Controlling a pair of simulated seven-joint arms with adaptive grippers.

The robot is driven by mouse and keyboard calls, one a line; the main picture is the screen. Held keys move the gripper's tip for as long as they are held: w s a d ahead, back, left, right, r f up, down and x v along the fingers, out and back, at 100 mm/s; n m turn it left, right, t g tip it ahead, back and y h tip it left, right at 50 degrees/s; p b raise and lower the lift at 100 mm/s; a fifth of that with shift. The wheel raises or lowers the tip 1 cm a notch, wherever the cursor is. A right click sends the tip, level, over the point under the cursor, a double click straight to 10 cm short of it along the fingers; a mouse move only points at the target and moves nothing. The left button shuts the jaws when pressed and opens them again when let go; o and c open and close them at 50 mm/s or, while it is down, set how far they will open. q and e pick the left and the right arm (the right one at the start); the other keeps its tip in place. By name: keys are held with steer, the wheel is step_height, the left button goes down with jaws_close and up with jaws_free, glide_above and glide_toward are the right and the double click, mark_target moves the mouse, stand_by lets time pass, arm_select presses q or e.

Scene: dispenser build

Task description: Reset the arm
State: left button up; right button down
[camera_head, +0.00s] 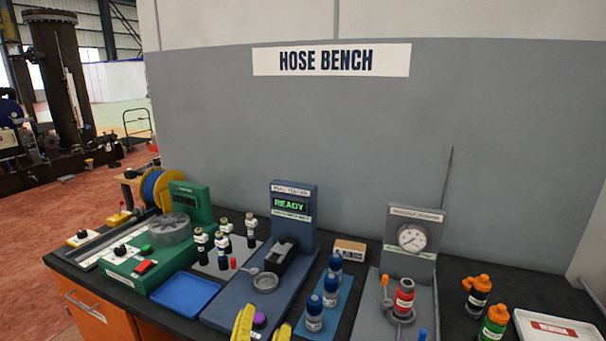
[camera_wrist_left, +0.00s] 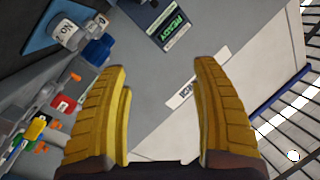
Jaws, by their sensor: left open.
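My left gripper (camera_head: 262,325) shows only as two yellow finger pads at the bottom edge of the head view, in front of the tester marked READY (camera_head: 291,190). In the left wrist view my left gripper (camera_wrist_left: 155,80) is open, its ridged yellow fingers wide apart with nothing between them. Behind the fingers, that view shows the grey wall, the READY screen (camera_wrist_left: 170,30) and the bench items at the left, all turned. My right gripper is in neither view.
A green machine (camera_head: 140,262), blue tray (camera_head: 186,294), black-and-white fittings and blue-capped bottles (camera_head: 330,288) crowd the bench. A gauge stand (camera_head: 413,212) with a red part (camera_head: 404,295), orange-topped bottles (camera_head: 494,322) and a white tray (camera_head: 520,325) are at the right.

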arm_select(q)
steer(key=s+a+f+n+g+y, duration=0.1)
steer(key=s+a+f+g+y, duration=0.75)
steer(key=s+a+f, duration=1.4)
steer(key=s+d+f+g+h, duration=0.2)
steer(key=f, duration=0.8)
steer(key=s+d+f+g+h, duration=0.2)
steer(key=f, duration=0.8)
steer(key=s+d+f+g+h, duration=0.1)
steer(key=s+d+f+g, duration=0.1)
steer(key=f, duration=0.9)
steer(key=s+f+n+g+h, duration=0.2)
steer(key=s+f+n, duration=0.1)
steer(key=s+f, duration=1.6)
steer(key=shift+s+a+f+n, duration=0.25)
steer(key=shift+s+a+n, duration=0.05)
steer(key=shift+s, duration=0.75)
steer(key=shift+g, duration=0.25)
